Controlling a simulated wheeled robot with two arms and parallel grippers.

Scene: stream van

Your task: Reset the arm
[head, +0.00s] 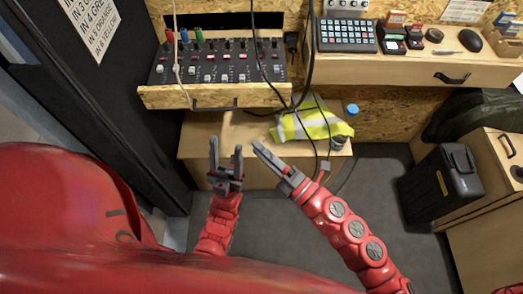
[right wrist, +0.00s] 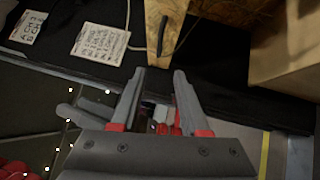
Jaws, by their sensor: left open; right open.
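My left gripper (head: 226,146) is in the lower middle of the head view, on a red arm. Its two grey fingers are apart and empty, pointing toward the low wooden surface. My right gripper (head: 260,150) is just to its right, reaching in from the lower right on a red jointed arm. In the right wrist view, the right gripper's fingers (right wrist: 158,74) are spread with nothing held between them. The two grippers are close together but look apart in the head view.
A drawer holding a mixer (head: 222,62) is ahead, with cables hanging from it. A yellow safety vest (head: 312,122) lies on the low wooden surface (head: 205,140). A blue-capped bottle (head: 352,109) is beside it. A black case (head: 440,185) stands at right. Floor between is clear.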

